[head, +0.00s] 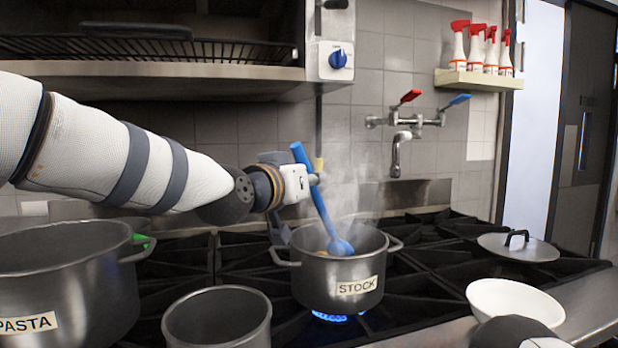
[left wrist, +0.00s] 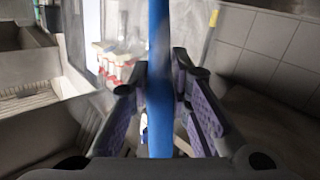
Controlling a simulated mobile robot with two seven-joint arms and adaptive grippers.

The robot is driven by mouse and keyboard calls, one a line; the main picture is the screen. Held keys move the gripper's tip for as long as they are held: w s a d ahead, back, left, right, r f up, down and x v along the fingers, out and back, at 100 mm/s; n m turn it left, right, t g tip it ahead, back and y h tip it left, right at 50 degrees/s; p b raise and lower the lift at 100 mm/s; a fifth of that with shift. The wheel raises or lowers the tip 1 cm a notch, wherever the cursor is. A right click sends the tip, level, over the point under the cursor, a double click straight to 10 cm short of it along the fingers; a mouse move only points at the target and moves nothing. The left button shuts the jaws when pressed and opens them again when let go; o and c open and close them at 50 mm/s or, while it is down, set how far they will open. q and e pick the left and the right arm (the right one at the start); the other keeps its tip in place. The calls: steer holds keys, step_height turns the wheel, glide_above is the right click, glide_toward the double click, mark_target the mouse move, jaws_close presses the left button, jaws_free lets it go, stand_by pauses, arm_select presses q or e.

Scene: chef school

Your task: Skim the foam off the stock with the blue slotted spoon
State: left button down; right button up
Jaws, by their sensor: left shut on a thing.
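The blue slotted spoon (head: 316,194) is held by my left gripper (head: 302,178), which is shut on its handle above the pot. In the left wrist view the blue handle (left wrist: 159,75) runs upright between the purple-padded fingers (left wrist: 163,105). The spoon tilts, with its bowl (head: 340,247) down inside the steel pot labelled STOCK (head: 310,286). The pot stands over a lit blue flame, and steam rises from it. Some yellowish content shows at the spoon's bowl; I cannot tell the foam apart. At the lower right, part of my right arm shows, but its fingers are out of view.
A white bowl (head: 515,301) sits at the right front of the stove, near my right arm. A lid (head: 517,247) lies behind it. The PASTA pot (head: 70,270) and an empty-looking steel pot (head: 217,316) stand to the left. A tap (head: 398,150) is on the back wall.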

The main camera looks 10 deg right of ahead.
arm_select(q)
step_height(320, 180, up, 13)
stand_by(0.6)
steer(key=shift+s, duration=0.1)
stand_by(0.7)
